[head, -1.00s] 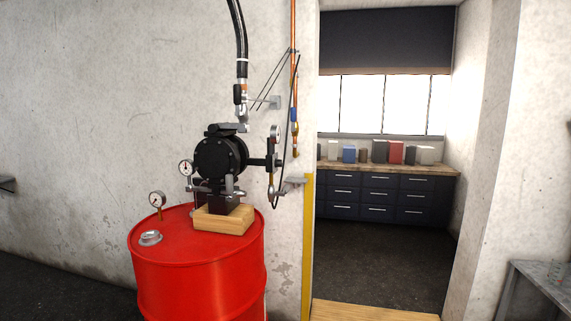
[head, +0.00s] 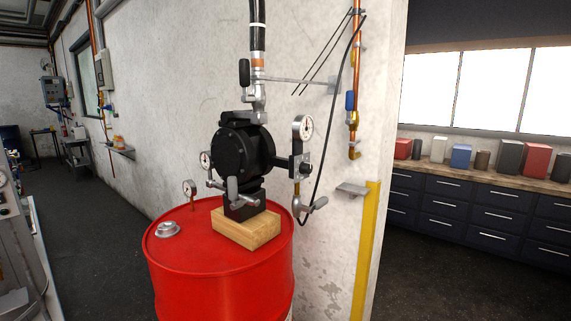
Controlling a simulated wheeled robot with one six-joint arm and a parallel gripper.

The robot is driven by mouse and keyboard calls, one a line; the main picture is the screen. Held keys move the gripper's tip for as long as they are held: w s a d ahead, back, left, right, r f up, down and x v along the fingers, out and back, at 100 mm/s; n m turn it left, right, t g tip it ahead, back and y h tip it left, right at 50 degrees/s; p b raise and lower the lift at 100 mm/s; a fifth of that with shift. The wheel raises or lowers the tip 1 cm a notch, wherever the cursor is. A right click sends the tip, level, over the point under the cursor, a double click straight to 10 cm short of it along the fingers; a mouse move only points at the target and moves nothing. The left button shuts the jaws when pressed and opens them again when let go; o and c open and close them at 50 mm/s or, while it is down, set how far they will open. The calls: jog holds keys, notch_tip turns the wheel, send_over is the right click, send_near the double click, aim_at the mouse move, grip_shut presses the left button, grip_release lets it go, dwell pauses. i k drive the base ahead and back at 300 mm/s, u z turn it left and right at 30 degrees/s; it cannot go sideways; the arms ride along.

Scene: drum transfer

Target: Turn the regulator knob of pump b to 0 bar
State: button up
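A black round pump (head: 243,152) stands on a wooden block (head: 247,229) on top of a red drum (head: 222,280). Any label telling which pump this is cannot be read. To the right of the pump, an arm carries a white-faced gauge (head: 303,128), with a small dark regulator part (head: 304,166) below it that may be the knob. The gauge reading is too small to tell. Two smaller gauges show at the left, one beside the pump (head: 206,160) and one on the drum lid (head: 189,188). My gripper is not in view.
A concrete wall (head: 185,75) stands behind the drum, with a copper pipe (head: 355,80), a small wall shelf (head: 353,190) and a yellow corner strip (head: 366,250). Dark drawers (head: 480,208) stand in the room at right. Floor is clear at left (head: 90,225).

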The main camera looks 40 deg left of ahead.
aim_at(306, 168)
jog(key=u, duration=1.05)
jog(key=i, duration=1.1)
jog(key=u, duration=1.25)
